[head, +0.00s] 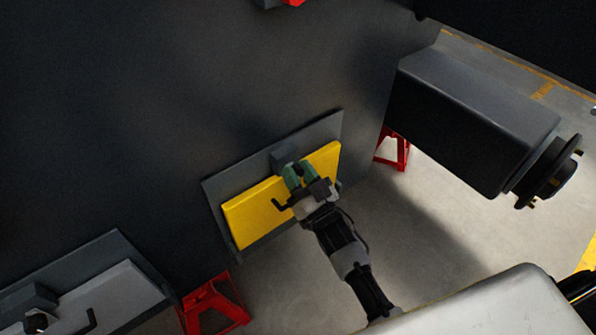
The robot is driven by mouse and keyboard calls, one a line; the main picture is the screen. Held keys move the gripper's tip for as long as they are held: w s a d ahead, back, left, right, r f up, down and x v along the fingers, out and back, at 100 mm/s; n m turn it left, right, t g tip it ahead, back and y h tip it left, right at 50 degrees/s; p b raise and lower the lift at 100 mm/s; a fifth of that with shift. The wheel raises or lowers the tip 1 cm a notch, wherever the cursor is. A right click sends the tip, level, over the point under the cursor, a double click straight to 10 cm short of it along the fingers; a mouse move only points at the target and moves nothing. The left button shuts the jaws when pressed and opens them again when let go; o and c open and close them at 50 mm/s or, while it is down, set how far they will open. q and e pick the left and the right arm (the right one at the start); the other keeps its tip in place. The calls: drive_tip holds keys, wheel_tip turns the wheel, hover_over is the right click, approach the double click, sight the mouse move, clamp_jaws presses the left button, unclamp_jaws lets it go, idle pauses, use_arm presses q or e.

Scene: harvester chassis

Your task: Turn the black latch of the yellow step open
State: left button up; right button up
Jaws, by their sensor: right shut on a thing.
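The yellow step (252,215) is a flat panel folded up against a dark grey backing plate (212,190) on the chassis side. A dark block (285,156) sits at its upper edge. My right gripper (297,168), with green fingertips, reaches up from below to just under this block. Its fingers are closed on the black latch, which they mostly hide; the latch's exact angle cannot be told. A black L-shaped handle (282,205) sticks out of the step left of the gripper, apart from the fingers. My left gripper is not in view.
A similar grey step (105,290) with its own black handle is at lower left. Red stands (215,305) and (398,150) stand on the floor. A large dark beam with a hub (475,120) juts out at right. Bare concrete floor (420,225) lies below.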

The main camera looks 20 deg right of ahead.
drive_tip(key=n+y, duration=0.1)
drive_tip(key=n, duration=0.1)
drive_tip(key=n+g+y, duration=0.1)
drive_tip(key=n+y, duration=0.1)
drive_tip(key=n, duration=0.1)
drive_tip(key=n+y+p, duration=0.1)
drive_tip(key=n, duration=0.2)
drive_tip(key=n+g+y, duration=0.1)
drive_tip(key=n, duration=0.3)
drive_tip(key=n+g+y+p, duration=0.1)
drive_tip(key=n+g, duration=0.1)
drive_tip(key=n, duration=0.1)
drive_tip(key=shift+a+n+y, duration=0.1)
drive_tip(key=shift+n+y, duration=0.2)
drive_tip(key=shift+n, duration=0.1)
drive_tip(key=n+g+p, duration=0.1)
drive_tip(key=n+g, duration=0.1)
drive_tip(key=n, duration=0.2)
drive_tip(key=shift+y+p, duration=0.3)
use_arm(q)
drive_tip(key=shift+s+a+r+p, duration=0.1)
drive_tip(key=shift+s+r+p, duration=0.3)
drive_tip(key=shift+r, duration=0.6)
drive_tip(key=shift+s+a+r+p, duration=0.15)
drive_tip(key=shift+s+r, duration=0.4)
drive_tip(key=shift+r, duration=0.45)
use_arm(e)
drive_tip(key=shift+f+n+g, duration=0.1)
drive_tip(key=shift+n+g, duration=0.6)
drive_tip(key=shift+n, duration=0.9)
